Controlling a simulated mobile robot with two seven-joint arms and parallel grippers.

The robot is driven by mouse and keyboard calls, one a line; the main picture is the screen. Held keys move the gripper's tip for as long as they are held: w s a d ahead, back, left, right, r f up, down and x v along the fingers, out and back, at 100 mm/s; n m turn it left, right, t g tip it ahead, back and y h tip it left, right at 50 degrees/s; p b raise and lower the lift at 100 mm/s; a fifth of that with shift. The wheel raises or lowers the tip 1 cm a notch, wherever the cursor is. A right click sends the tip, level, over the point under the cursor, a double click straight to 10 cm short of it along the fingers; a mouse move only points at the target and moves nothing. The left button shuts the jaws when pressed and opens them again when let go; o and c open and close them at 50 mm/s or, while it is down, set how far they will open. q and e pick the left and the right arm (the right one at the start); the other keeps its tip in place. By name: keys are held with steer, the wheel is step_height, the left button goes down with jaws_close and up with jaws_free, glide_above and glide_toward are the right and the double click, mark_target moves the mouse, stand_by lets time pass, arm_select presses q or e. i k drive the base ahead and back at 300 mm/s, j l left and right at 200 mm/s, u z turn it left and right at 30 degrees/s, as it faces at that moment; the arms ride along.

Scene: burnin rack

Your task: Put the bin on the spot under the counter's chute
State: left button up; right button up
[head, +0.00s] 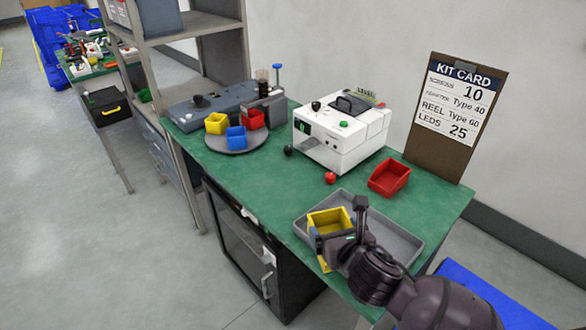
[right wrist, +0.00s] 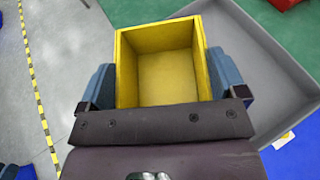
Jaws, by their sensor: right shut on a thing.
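My right gripper (head: 336,248) is shut on a yellow bin (head: 330,220). In the right wrist view the blue-grey fingers stand against two opposite sides of the bin (right wrist: 157,90), which is open-topped and looks empty. The bin is over the near left part of a grey tray (head: 408,238); I cannot tell whether it touches the tray. The white counter (head: 335,138), with a small dark display and a green button, stands farther back on the green bench. Its chute and the spot under it are not clearly visible. My left gripper is not in view.
A red bin (head: 389,177) and a red ball-like knob (head: 330,177) lie between tray and counter. A round grey turntable (head: 237,144) holds small yellow, blue and red bins. A kit card board (head: 455,115) leans at the back right. A shelf rack (head: 205,25) stands at the left.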

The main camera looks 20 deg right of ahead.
mark_target(302, 171)
steer(key=i+j, duration=1.7)
steer(key=j, duration=0.25)
steer(key=i+j+z, duration=0.35)
steer(key=z, duration=1.4)
steer(key=i+z, duration=0.35)
steer(key=i, duration=0.1)
